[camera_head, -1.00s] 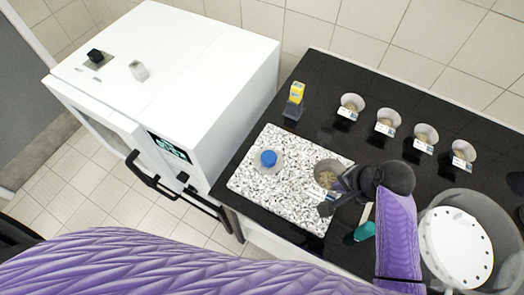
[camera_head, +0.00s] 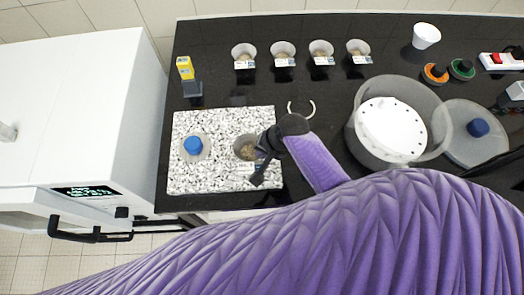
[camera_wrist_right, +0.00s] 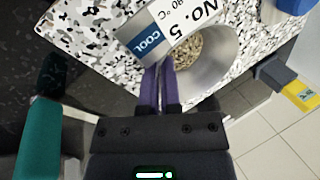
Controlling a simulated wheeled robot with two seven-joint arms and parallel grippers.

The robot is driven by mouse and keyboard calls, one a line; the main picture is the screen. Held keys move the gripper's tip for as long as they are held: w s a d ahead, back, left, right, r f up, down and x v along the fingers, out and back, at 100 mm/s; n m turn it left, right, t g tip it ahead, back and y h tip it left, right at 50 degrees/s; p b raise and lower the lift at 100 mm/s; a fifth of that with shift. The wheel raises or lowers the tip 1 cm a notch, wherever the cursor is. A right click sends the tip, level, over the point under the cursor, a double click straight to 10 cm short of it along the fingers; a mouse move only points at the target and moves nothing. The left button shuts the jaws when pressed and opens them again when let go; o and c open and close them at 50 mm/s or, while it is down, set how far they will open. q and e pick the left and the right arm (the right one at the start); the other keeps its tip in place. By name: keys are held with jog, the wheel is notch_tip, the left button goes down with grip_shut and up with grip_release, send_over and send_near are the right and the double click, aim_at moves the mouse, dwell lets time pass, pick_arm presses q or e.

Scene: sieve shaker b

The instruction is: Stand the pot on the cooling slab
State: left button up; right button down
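The pot (camera_head: 245,147), a grey cup with pale grain in it, is over the right half of the speckled cooling slab (camera_head: 215,178). It shows in the right wrist view (camera_wrist_right: 213,72) with a label reading "No. 5" and "COOL". My right gripper (camera_head: 261,168) is at the pot's right side. In the wrist view its purple fingers (camera_wrist_right: 160,72) are close together on the pot's wall beside the label. The pot's underside is hidden, so I cannot tell whether it touches the slab. My left gripper is not in view.
A blue-topped object (camera_head: 193,146) stands on the slab's left part. Several labelled cups (camera_head: 283,52) line the back of the black bench. A yellow-topped item (camera_head: 185,68) is behind the slab. A large round vessel (camera_head: 440,115) stands to the right. A white cabinet (camera_head: 90,100) is at left.

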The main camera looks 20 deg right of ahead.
jog(key=c, duration=1.3)
grip_release()
jog(key=shift+f, duration=0.15)
jog(key=o, duration=0.5)
jog(key=shift+r, duration=0.35)
jog(key=p+v, duration=0.4)
jog(key=v, duration=0.7)
jog(key=shift+s+d+r+p, duration=0.15)
jog(key=shift+r+p, duration=0.15)
jog(key=shift+p, duration=0.1)
